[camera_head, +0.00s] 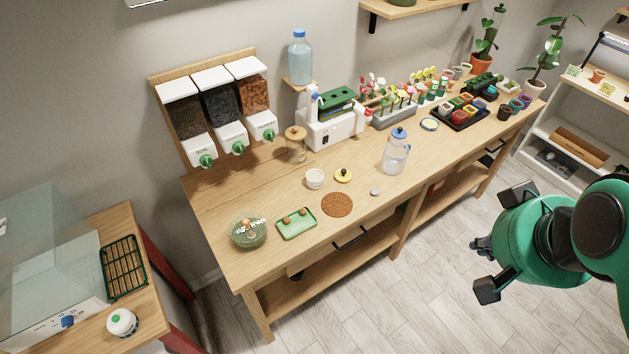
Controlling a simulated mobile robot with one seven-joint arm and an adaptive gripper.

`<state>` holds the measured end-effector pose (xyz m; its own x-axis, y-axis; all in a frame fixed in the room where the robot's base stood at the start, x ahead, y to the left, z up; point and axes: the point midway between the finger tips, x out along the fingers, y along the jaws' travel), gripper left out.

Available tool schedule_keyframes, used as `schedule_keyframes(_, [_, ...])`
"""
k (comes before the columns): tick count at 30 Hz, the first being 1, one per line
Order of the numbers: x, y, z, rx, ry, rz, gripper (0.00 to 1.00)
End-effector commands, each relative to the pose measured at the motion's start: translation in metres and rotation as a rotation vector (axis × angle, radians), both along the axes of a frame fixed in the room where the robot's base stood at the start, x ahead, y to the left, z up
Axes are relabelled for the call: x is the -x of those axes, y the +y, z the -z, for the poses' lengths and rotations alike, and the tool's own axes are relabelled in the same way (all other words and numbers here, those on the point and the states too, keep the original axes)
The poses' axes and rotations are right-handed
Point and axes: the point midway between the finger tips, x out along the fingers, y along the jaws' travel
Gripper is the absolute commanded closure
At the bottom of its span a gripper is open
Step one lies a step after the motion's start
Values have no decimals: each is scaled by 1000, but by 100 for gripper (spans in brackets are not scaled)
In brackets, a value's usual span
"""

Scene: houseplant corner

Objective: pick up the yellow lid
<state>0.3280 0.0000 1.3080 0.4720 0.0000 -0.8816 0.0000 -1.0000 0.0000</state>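The yellow lid (343,175) is a small round disc with a dark knob on top. It lies on the wooden workbench (262,196), behind the brown round mat and to the right of a small white pot. My gripper (502,240) is at the right of the head view, over the floor in front of the bench and well apart from the lid. Its two dark finger pads are spread wide with nothing between them. Nothing hides the lid.
Near the lid are the white pot (314,178), brown mat (337,204), a grey pebble-like piece (375,192) and a blue-lidded jug (396,153). A green tray (296,223) and glass bowl (248,231) stand left. A white machine (332,121) stands behind.

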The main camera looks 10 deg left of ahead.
Motion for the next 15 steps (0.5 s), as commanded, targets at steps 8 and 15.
schedule_keyframes(8, [0,0,0,0,0,0,50])
schedule_keyframes(15, [0,0,0,0,0,0,25])
